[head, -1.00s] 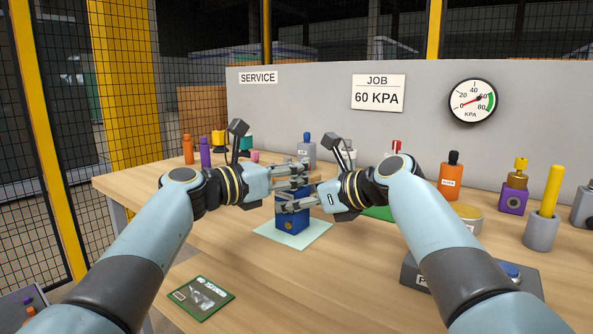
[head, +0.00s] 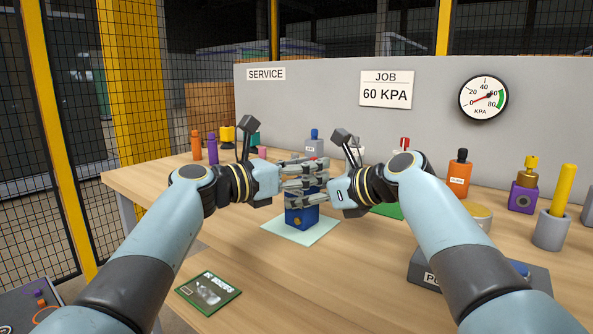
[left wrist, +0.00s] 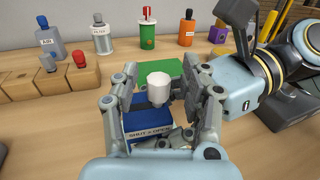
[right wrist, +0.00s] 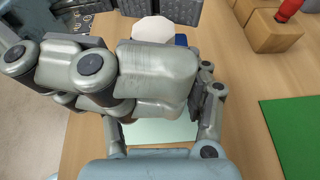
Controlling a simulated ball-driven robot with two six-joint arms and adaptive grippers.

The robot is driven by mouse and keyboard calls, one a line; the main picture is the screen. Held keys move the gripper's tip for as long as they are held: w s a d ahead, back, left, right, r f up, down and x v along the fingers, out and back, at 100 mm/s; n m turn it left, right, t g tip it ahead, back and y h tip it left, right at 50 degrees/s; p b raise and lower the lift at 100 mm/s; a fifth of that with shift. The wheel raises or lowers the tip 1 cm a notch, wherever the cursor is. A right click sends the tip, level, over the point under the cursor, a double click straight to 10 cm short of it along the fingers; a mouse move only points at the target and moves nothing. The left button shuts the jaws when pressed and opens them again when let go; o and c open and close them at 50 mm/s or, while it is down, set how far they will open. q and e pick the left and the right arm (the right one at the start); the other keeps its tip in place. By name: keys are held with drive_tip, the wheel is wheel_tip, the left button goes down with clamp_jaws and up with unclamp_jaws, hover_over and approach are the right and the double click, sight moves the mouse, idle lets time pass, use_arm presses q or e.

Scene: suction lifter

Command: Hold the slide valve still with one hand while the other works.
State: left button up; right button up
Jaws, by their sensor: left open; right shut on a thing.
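The slide valve is a blue block (head: 301,217) with a brass-coloured disc on its front, standing upright on a pale mat (head: 272,225). In the left wrist view its top label reads SHUT and OPEN, and a white knob (left wrist: 158,84) stands above it. My right gripper (head: 306,191) is shut on the valve from the right, its contact partly hidden. My left gripper (head: 307,170) is open just above it, with one finger on each side of the white knob. In the right wrist view my left gripper's fingers cover most of the valve, and the white knob (right wrist: 153,28) shows behind.
A green card (head: 208,292) lies at the front left. A dark box with a blue button (head: 520,268), a grey cup with a yellow rod (head: 551,230) and an orange bottle (head: 459,175) stand on the right. A gauge (head: 483,98) hangs behind. The front middle is clear.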

use_arm(q)
drive_tip(key=v, duration=1.1)
drive_tip(key=shift+s+a, duration=0.25)
drive_tip(key=shift+a, duration=0.05)
idle(1.0)
use_arm(e)
drive_tip(key=o, duration=1.4)
drive_tip(key=shift+v, duration=3.5)
drive_tip(key=o, duration=0.5)
drive_tip(key=shift+c, duration=0.2)
